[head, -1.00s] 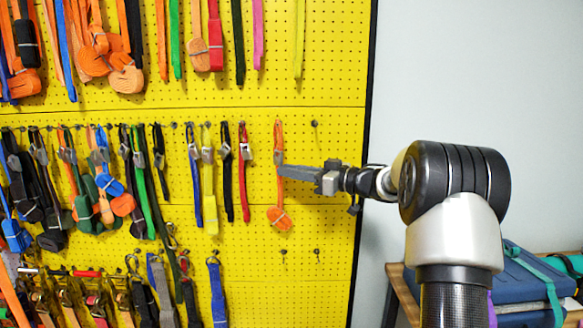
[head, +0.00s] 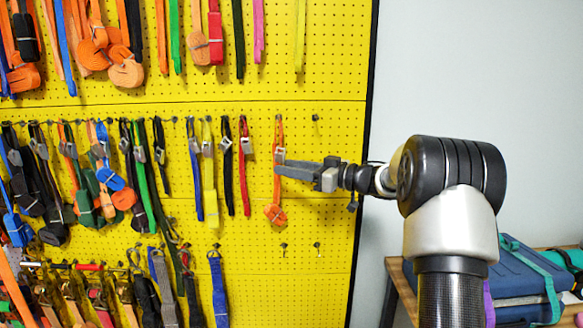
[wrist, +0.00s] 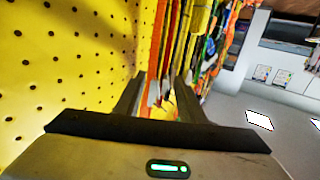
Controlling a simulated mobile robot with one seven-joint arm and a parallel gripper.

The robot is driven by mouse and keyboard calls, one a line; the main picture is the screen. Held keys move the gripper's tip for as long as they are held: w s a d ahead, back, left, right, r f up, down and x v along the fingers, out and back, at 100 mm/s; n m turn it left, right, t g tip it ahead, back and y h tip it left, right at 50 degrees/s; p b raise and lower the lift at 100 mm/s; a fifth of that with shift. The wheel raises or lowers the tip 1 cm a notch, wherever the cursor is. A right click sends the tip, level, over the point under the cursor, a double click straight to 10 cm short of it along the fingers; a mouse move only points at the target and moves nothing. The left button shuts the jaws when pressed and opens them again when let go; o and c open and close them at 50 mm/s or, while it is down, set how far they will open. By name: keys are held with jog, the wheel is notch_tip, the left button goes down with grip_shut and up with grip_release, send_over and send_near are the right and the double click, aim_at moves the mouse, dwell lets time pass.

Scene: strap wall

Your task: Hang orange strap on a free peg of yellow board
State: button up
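The orange strap (head: 280,185) hangs on the yellow board (head: 340,200), from a peg in the middle row, with a metal buckle near its top and a coiled lower end. My gripper (head: 279,167) reaches in from the right at the strap's upper part, just below the buckle. In the wrist view my gripper's fingers (wrist: 157,98) stand apart, with orange strap showing between them. Whether they touch it cannot be told. A bare peg (head: 315,118) is to the right of the strap. Two more bare pegs (head: 284,246) (head: 317,244) are lower down.
A red strap (head: 244,165) hangs close on the left, with black, yellow and blue straps beyond it. Longer straps hang above. Blue cases (head: 525,285) lie on a wooden shelf at the lower right.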

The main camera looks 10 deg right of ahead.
jog(key=shift+d+r, duration=0.1)
jog(key=shift+r, duration=0.05)
jog(key=f+v, duration=0.1)
jog(key=v, duration=1.6)
jog(key=w+a+r+m+t+h+p, duration=0.1)
jog(key=w+a+r+m+t+h, duration=0.15)
jog(key=r+h, duration=0.4)
jog(key=w+a+r+m+t+h+p, duration=0.1)
jog(key=a+r+m+t+h+p, duration=0.2)
jog(key=r, duration=0.7)
jog(key=s+a+f+m+g+h+p, duration=0.1)
jog(key=s+a+f+g, duration=0.2)
jog(key=s, duration=0.9)
jog(key=s+a+f+m+g+h+p, duration=0.1)
jog(key=s+a+f+g, duration=0.3)
jog(key=s+f, duration=0.4)
jog(key=s+a+f+m+g+h+p, duration=0.1)
jog(key=s+a+f+g, duration=0.3)
jog(key=s, duration=1.2)
notch_tip(320, 180, down, 2)
jog(key=shift+s+f+m+h, duration=0.1)
jog(key=shift+s+m+h, duration=0.25)
jog(key=shift+m, duration=0.2)
jog(key=shift+g, duration=0.25)
